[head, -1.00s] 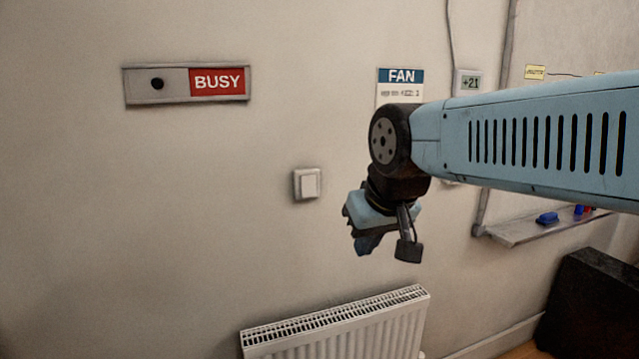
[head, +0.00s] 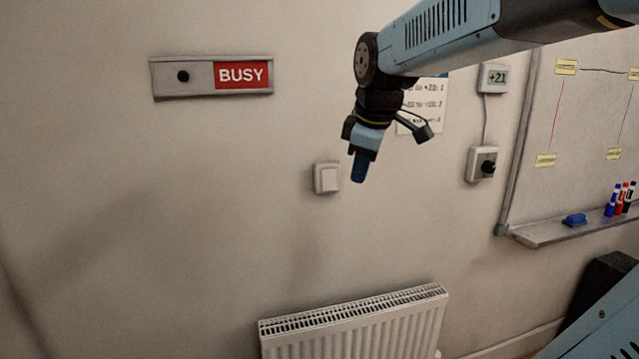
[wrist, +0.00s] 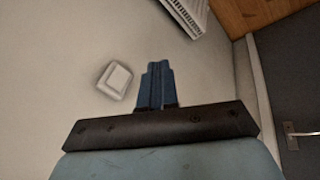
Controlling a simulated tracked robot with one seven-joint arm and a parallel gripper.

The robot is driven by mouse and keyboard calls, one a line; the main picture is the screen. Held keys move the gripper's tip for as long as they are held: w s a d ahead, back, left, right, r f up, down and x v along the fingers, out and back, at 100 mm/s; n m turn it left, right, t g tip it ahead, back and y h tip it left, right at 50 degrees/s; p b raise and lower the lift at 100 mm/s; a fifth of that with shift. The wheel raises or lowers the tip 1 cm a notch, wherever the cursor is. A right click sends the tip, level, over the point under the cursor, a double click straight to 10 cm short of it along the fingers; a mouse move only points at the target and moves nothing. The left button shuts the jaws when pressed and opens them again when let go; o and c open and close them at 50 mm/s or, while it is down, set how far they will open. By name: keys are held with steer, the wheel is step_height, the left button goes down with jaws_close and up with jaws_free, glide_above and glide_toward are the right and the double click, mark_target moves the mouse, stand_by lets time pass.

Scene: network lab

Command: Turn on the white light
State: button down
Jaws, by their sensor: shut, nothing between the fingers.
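In the wrist view the shut fingers (wrist: 155,84) are clear of the switch. I cannot tell their exact distance from the wall. No lit white light is seen.
A BUSY slider sign (head: 212,77) hangs upper left. A radiator (head: 355,325) is below the switch. Right of my arm are a thermostat display (head: 493,78), a knob dial (head: 482,164) and a whiteboard (head: 585,110) with a pen tray. The wall left of the switch is clear.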

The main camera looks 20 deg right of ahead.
mark_target(329, 180)
steer(key=w+r+n, duration=0.2)
steer(key=w+n, duration=0.4)
steer(key=w, duration=0.2)
steer(key=shift+w+n+g, duration=0.3)
steer(key=shift+w+n, duration=0.1)
steer(key=shift+f, duration=0.1)
steer(key=w+f, duration=0.7)
steer(key=f, duration=0.3)
steer(key=shift+w, duration=0.2)
